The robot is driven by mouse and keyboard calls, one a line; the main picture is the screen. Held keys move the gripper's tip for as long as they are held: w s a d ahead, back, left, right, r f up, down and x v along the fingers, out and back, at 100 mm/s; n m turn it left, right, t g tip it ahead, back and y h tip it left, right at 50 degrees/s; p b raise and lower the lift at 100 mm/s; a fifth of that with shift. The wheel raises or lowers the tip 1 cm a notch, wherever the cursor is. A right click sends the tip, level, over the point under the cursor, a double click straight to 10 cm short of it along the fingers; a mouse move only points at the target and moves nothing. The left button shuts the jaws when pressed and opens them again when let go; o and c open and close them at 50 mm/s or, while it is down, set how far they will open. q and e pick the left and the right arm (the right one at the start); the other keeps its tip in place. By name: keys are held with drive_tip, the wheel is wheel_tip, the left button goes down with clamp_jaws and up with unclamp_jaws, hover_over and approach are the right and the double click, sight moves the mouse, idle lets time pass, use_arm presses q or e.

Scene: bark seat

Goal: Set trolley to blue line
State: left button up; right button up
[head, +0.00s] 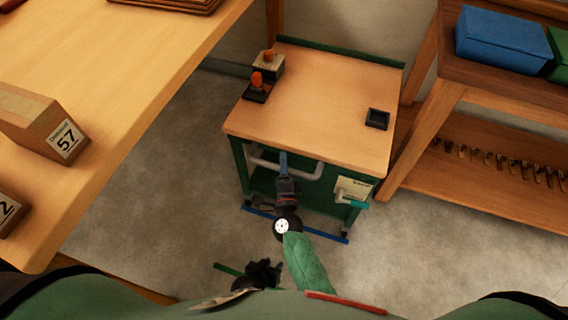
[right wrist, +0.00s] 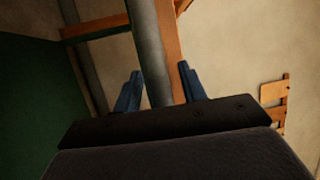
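The trolley (head: 310,107) has a wooden top, a green body and a grey bar handle (head: 262,163) on its near side. A blue line (head: 322,234) lies on the floor along the trolley's near lower edge; my right arm covers its middle. My right gripper (head: 284,160) is at the handle. In the right wrist view, its blue fingers (right wrist: 161,88) stand apart on either side of the grey handle bar (right wrist: 148,50), with a gap showing. My left gripper (head: 262,275) is low, near my body and away from the trolley; its fingers are not clear.
A workbench (head: 130,70) with boxes is at left. A wooden rack (head: 425,130) with blue and green bins stands close on the right.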

drive_tip(key=a+v, duration=0.1)
drive_tip(key=v, duration=0.6)
drive_tip(key=shift+s+d, duration=0.4)
drive_tip(key=shift+d, duration=0.15)
drive_tip(key=shift+f, duration=0.1)
